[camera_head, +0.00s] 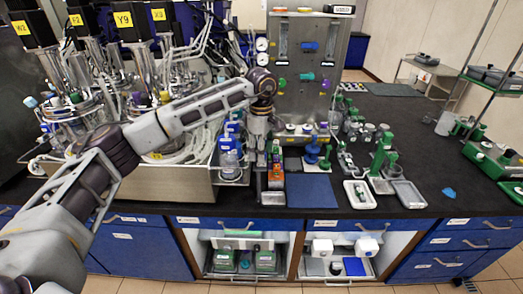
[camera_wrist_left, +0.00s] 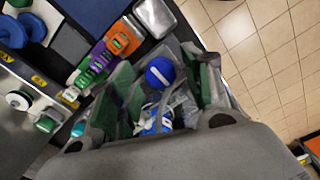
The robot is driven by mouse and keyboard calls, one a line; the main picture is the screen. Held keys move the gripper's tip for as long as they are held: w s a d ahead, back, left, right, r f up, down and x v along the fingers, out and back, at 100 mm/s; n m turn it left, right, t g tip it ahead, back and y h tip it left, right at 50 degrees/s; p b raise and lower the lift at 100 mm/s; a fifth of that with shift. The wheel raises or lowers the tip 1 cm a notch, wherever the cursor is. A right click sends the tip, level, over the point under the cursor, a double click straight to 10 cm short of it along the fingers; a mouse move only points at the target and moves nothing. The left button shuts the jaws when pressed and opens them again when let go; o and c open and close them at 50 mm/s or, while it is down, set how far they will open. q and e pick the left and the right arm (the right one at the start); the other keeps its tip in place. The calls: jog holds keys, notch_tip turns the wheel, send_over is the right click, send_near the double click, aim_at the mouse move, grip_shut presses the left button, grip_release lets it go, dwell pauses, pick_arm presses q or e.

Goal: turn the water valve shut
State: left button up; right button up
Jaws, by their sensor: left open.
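A grey panel (camera_head: 299,62) at the back carries a blue handle (camera_head: 309,46), a green knob (camera_head: 306,77) and purple and yellow-green knobs. The labels are too small to read, so I cannot tell which is the water valve. My left gripper (camera_head: 259,153) points down in front of the panel, beside blue-capped bottles (camera_head: 230,158). In the left wrist view its fingers (camera_wrist_left: 158,92) are apart, with a round blue cap (camera_wrist_left: 159,72) showing between them. I cannot tell whether they touch it. My right gripper is out of view.
A row of orange, green and purple pieces (camera_wrist_left: 104,58) lies close by the left fingers. A dark blue mat (camera_head: 311,190) lies on the black bench, with small white trays (camera_head: 359,194) to its right. Glass vessels and tubing crowd the left side. The right bench is mostly clear.

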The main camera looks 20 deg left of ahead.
pick_arm(q)
jog(key=shift+r, duration=0.75)
notch_tip(320, 180, up, 10)
jog(key=shift+r, duration=0.25)
dwell(0.4)
